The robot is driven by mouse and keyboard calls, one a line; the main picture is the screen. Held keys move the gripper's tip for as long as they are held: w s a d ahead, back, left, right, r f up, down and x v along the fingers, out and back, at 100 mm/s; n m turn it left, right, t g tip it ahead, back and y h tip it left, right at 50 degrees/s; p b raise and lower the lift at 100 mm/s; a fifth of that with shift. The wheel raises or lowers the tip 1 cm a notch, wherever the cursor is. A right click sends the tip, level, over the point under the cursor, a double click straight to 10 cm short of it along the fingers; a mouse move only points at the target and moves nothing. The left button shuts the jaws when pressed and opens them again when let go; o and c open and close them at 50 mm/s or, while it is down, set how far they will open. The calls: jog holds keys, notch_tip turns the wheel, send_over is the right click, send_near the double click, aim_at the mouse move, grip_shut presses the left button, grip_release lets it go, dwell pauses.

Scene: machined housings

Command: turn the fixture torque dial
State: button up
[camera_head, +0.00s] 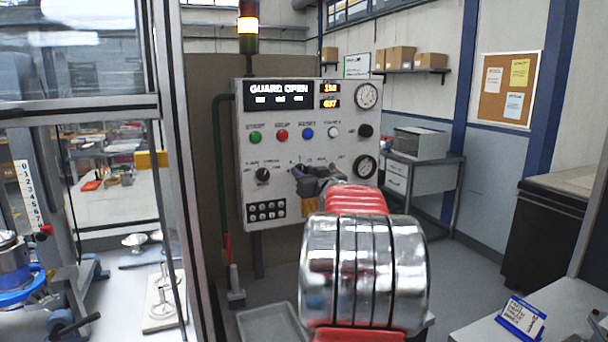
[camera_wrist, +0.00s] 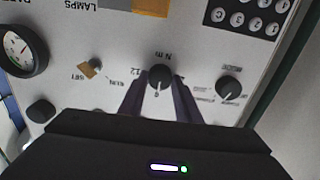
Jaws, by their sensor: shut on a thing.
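The torque dial (camera_wrist: 159,77) is a round black knob with a pale pointer line, marked "N m" above and "12" beside it on a white control panel. The wrist view shows the panel upside down. My gripper (camera_wrist: 159,88) has its two dark fingers on either side of the knob and is shut on it. In the head view my gripper (camera_head: 308,182) reaches the panel's lower middle, and the dial is largely hidden behind it. The panel (camera_head: 285,112) has a display reading "GUARD OPEN".
Another black selector knob (camera_wrist: 228,87) sits close beside the dial; it also shows in the head view (camera_head: 263,175). A key switch with a brass-coloured part (camera_wrist: 92,68) is on the other side. A keypad (camera_head: 266,210) is below. A glazed frame (camera_head: 170,150) stands left.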

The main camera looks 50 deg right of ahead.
jog(key=shift+w+a+r+n, duration=0.1)
jog(key=shift+w+r+n, duration=0.1)
jog(key=shift+n, duration=0.3)
jog(key=n, duration=0.3)
jog(key=shift+a, duration=0.1)
jog(key=shift+a+n, duration=0.1)
jog(key=shift+n, duration=2.3)
jog(key=shift+w, duration=0.1)
jog(key=o, duration=1)
jog(key=shift+f, duration=0.15)
jog(key=shift+s, duration=0.2)
